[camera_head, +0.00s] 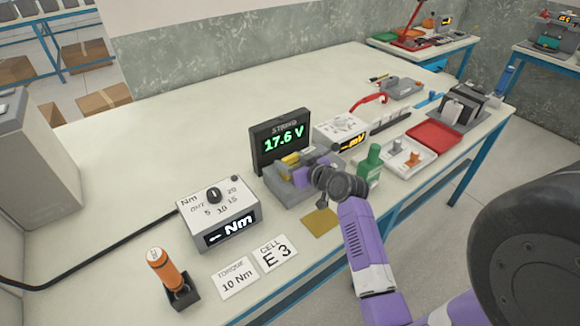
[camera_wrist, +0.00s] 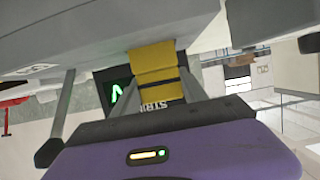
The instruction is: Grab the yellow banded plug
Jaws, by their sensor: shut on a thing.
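The yellow banded plug (camera_wrist: 153,62) shows in the wrist view as a yellow block between my fingers, with a darker line across it. My gripper (camera_wrist: 158,88) is shut on it. In the head view my gripper (camera_head: 294,166) reaches in from the right over a grey block-shaped holder (camera_head: 291,192), and a yellow piece (camera_head: 290,158) shows at its fingers. My wrist hides part of the holder. I cannot tell whether the plug is seated or lifted.
A display reading 17.6 V (camera_head: 281,141) stands just behind the holder. A torque box (camera_head: 217,212) is to the left, a green bottle (camera_head: 370,163) to the right. A yellow square (camera_head: 320,222) and cards (camera_head: 277,252) lie in front.

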